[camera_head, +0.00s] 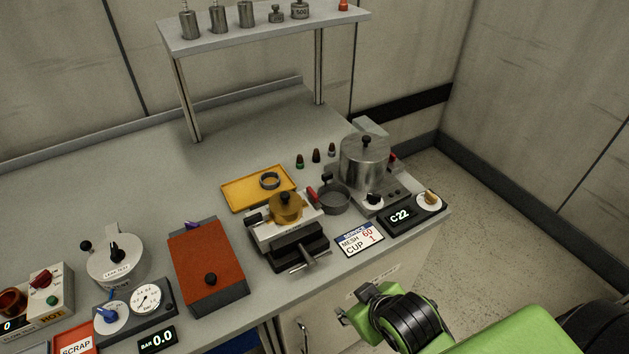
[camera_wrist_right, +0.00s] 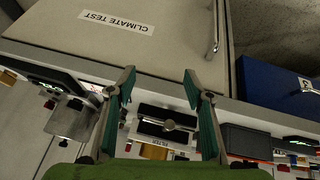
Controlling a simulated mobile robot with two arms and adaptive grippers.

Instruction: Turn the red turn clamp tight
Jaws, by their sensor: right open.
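A small red handle (camera_head: 311,193) sticks up at the right rear of the filter device (camera_head: 288,232), beside its yellow round cap (camera_head: 286,207). Another small red part (camera_head: 393,157) shows behind the silver pot (camera_head: 364,163). I cannot tell from here which is the turn clamp, or how tight either is. My right gripper (camera_head: 354,301) is open and empty in front of the bench, apart from both red parts. In the right wrist view its fingers (camera_wrist_right: 159,78) are spread, with the filter device's black front block and bar (camera_wrist_right: 168,124) beyond them. My left gripper is not in view.
A grey cup (camera_head: 334,199) stands between filter device and pot. A yellow tray (camera_head: 239,193) with a ring lies behind. A mesh card (camera_head: 360,240) and C22 display (camera_head: 399,216) lie near the front edge. A red-lidded box (camera_head: 208,262) stands left. Cabinet doors are below.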

